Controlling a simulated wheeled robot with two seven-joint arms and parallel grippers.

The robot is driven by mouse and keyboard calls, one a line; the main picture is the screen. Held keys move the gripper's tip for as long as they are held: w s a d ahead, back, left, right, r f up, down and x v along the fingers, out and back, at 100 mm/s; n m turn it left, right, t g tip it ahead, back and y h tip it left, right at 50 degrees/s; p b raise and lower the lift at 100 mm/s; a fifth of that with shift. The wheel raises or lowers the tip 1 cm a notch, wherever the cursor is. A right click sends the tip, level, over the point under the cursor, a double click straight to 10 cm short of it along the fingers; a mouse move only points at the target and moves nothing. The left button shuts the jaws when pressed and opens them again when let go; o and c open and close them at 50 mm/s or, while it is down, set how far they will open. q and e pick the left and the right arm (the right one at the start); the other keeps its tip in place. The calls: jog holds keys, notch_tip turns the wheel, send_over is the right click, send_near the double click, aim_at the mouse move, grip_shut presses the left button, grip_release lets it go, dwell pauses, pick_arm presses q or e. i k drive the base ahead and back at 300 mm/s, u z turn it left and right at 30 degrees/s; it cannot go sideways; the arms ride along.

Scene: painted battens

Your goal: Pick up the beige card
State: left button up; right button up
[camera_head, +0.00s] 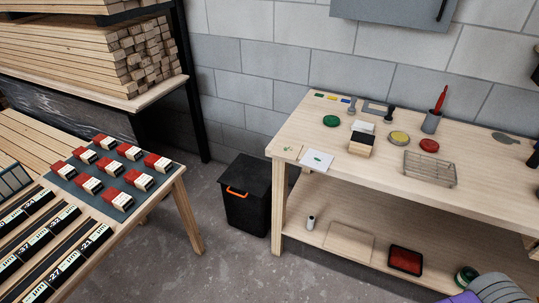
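A small beige card (287,152) with a little green mark lies flat at the near left corner of the workbench top (470,200). Its colour is close to that of the wood, so its edges are hard to make out. A white card (316,160) with a green spot lies just to its right. Neither of my grippers shows in the head view, and nothing is seen touching the cards.
A black bin (246,200) stands left of the bench. A table with red-and-white boxes (117,200) is at left.

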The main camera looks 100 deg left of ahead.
aim_at(282, 149)
jog(key=u, duration=3.2)
